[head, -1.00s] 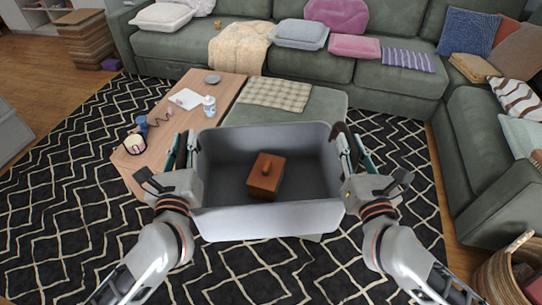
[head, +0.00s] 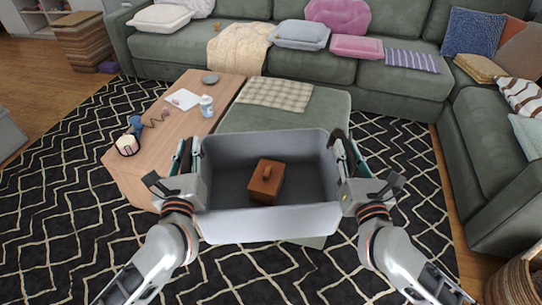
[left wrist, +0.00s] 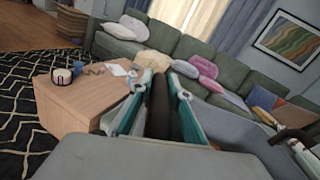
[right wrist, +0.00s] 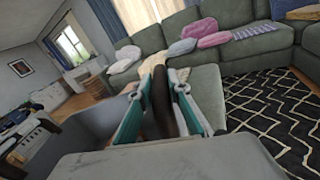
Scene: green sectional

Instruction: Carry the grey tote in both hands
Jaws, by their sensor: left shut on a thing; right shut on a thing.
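The grey tote (head: 265,224) is held in front of me between my two grippers, open side up. A brown wooden box with a knob-like top (head: 265,182) sits inside it, near the middle of its floor. My left gripper (head: 188,160) is shut on the tote's left side, and my right gripper (head: 345,158) is shut on its right side. In the left wrist view a dark handle (left wrist: 158,108) is between the teal-edged fingers. The right wrist view shows a similar dark handle (right wrist: 160,100) between the fingers. The tote's underside is hidden in the head view.
A wooden coffee table (head: 150,165) with a candle, a bottle and papers is at left. A green ottoman (head: 290,118) with a plaid cloth is just beyond the tote. A green sectional (head: 300,65) runs along the back and right side. A basket (head: 515,285) stands at lower right. Patterned rug (head: 60,220) is open at left.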

